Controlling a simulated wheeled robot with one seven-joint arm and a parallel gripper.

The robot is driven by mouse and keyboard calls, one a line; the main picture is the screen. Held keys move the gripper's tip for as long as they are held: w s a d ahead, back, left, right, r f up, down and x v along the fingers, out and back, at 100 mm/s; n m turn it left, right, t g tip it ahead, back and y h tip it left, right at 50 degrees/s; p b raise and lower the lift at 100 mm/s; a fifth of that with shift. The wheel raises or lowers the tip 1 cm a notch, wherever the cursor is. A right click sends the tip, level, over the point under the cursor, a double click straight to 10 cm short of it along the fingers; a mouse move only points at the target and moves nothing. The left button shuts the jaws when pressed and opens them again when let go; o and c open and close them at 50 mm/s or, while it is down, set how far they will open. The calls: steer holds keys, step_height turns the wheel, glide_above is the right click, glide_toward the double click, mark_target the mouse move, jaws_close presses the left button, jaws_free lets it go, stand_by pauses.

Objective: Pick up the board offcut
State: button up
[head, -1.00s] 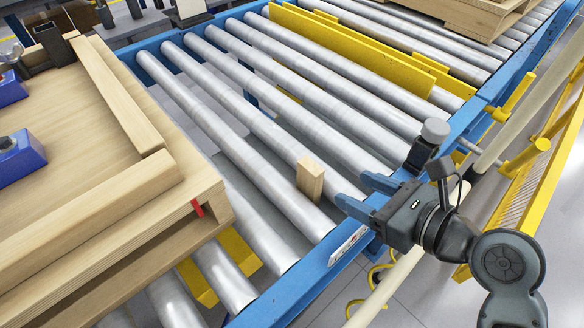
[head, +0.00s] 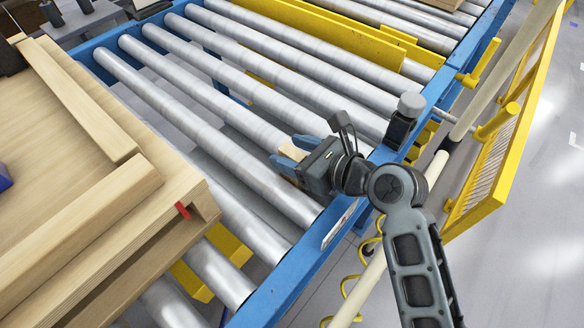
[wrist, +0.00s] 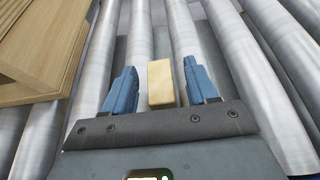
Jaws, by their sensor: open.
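The board offcut (wrist: 160,82) is a small pale wooden block on the conveyor rollers. In the wrist view it sits between the two blue fingers of my gripper (wrist: 161,88), with a gap showing on each side. My gripper is open, and its fingers are alongside the block. In the head view my gripper (head: 286,156) is over the rollers, and the offcut (head: 291,152) shows only partly between the fingers. The rest of it is hidden by the gripper.
A wooden pallet (head: 150,228) with raised boards stands left of the gripper. The blue conveyor side rail (head: 306,258) runs beneath my arm. A yellow guide bar (head: 335,37) lies across the far rollers, and a yellow fence (head: 490,165) stands right.

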steer(key=shift+x, duration=1.1)
jaws_close()
